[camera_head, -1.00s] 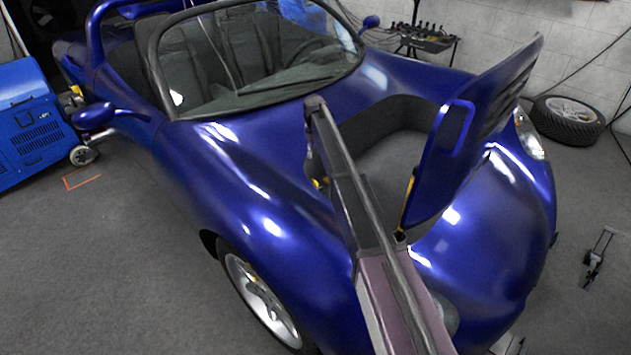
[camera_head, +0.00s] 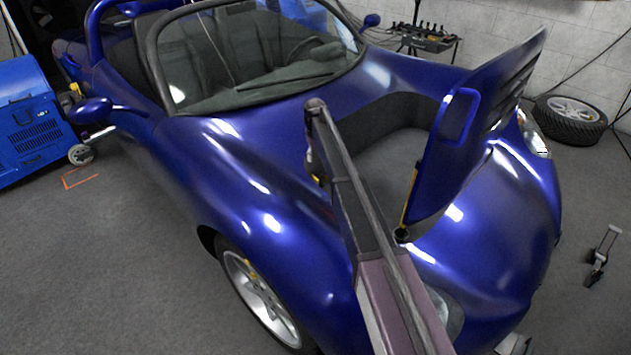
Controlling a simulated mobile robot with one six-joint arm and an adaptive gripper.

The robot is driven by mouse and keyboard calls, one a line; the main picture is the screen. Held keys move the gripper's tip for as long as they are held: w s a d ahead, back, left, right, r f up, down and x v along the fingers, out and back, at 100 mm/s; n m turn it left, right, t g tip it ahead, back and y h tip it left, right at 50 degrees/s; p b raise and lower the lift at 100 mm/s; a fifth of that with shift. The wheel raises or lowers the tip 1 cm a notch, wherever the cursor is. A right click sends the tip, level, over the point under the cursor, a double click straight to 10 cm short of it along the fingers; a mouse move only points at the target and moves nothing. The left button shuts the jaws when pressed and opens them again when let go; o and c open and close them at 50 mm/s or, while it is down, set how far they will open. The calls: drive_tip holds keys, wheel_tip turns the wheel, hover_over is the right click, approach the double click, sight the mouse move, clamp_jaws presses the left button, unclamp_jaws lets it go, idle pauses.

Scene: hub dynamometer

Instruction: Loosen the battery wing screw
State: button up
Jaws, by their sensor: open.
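The blue sports car (camera_head: 235,185) fills the middle of the view, with its front lid (camera_head: 459,125) raised. The open front compartment (camera_head: 392,160) shows dark walls and a grey floor. My arm (camera_head: 365,235) reaches from the bottom edge over the car's nose to the compartment's left side. Its far part bends down there, beside a small dark and yellowish part that I cannot make out. My gripper cannot be made out; my arm and the compartment edge hide that area. No battery or wing screw can be seen.
The raised lid stands close to the right of my arm, with a yellow strut (camera_head: 409,198) at its lower edge. A blue machine (camera_head: 35,130) stands at the far left. A loose wheel (camera_head: 569,119) lies by the back wall. The grey floor is clear at lower left.

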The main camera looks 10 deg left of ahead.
sight(315, 177)
drive_tip(key=shift+f+b, duration=4.8)
drive_tip(key=shift+f, duration=0.3)
clamp_jaws()
